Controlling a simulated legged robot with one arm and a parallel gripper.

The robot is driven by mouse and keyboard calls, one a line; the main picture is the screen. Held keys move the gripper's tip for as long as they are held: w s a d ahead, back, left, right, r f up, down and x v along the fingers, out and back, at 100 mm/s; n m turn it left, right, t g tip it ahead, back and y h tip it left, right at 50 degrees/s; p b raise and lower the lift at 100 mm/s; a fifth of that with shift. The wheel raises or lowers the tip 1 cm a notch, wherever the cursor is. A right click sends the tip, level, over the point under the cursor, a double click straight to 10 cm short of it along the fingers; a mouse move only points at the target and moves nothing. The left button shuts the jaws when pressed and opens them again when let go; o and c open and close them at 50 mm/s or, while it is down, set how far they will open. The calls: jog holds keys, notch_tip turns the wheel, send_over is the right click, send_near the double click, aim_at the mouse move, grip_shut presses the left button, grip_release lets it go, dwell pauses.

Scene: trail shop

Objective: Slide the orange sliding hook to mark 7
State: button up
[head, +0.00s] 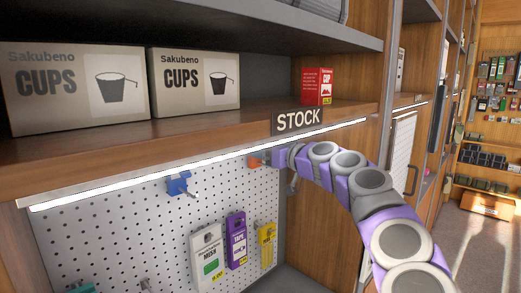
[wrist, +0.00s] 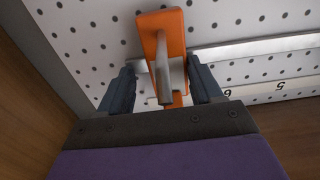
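The orange sliding hook (wrist: 158,27) with its metal peg is at the top middle of the wrist view, in front of the white pegboard. It also shows small in the head view (head: 254,162), under the shelf. My gripper (wrist: 162,75) has its two dark fingers on either side of the hook and peg. A gap shows at the left finger; the right finger is close to the orange part, and contact is unclear. The mark at the hook is hidden by my gripper.
A blue hook (head: 178,184) sits left on the pegboard (head: 110,225). Packaged goods (head: 236,240) hang below. The lit shelf edge (head: 200,163) and STOCK sign (head: 298,120) are just above my arm. A wooden side panel (head: 315,225) stands right of the pegboard.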

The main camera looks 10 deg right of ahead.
jog(key=shift+s+d, duration=0.1)
jog(key=shift+p+v, duration=0.7)
jog(key=shift+v, duration=8.05)
jog(key=shift+d, duration=0.1)
